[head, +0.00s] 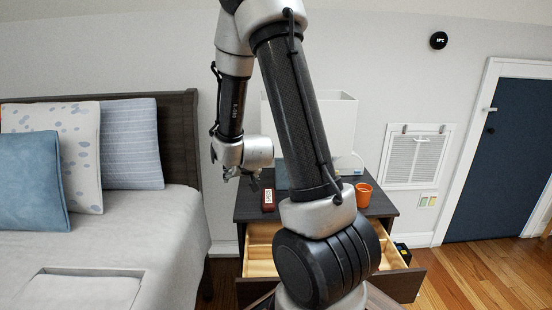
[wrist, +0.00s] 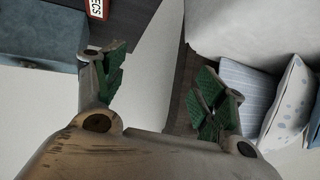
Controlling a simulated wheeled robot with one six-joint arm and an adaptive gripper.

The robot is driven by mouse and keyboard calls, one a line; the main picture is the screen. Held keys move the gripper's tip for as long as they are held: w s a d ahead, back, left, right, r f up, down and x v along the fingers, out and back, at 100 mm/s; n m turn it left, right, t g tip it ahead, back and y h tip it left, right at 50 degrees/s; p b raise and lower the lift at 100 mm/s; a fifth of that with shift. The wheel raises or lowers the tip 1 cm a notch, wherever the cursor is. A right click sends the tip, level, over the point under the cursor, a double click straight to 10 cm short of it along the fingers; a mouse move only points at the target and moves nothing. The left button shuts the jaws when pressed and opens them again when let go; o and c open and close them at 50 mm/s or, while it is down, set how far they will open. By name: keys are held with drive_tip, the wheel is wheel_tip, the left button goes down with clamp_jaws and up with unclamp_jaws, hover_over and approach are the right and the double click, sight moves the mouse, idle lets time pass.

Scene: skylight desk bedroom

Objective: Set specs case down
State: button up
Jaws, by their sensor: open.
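The specs case (head: 268,200) is a small red box with a white label, resting on the dark nightstand top (head: 246,208) near its left edge. In the wrist view part of the specs case (wrist: 97,8) shows at the top edge, with the letters "ECS" readable and the rest cut off. My gripper (head: 243,176) is in the air just left of and above the case, apart from it. In the wrist view its green-padded fingers (wrist: 165,85) are spread wide with nothing between them.
An orange cup (head: 363,194) stands at the nightstand's right, and a white lampshade (head: 338,118) rises behind my arm. The nightstand drawer (head: 400,287) is pulled open, with wooden dividers. The bed (head: 160,225) with pillows is at the left. A blue-grey block (wrist: 35,30) lies near the case.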

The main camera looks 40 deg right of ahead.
drive_tip(key=s+a+r+n+g+y, duration=0.25)
drive_tip(key=s+a+r, duration=0.45)
drive_tip(key=s+r, duration=0.45)
drive_tip(key=s+r+n+g, duration=0.1)
drive_tip(key=s+r, duration=0.2)
drive_tip(key=s, duration=0.5)
drive_tip(key=s+r+n+g, duration=0.1)
drive_tip(key=s+r, duration=0.3)
drive_tip(key=s, duration=0.5)
drive_tip(key=shift+a+r+n, duration=0.25)
drive_tip(key=shift+a+n, duration=0.1)
drive_tip(key=shift+n, duration=0.2)
drive_tip(key=shift+g, duration=0.25)
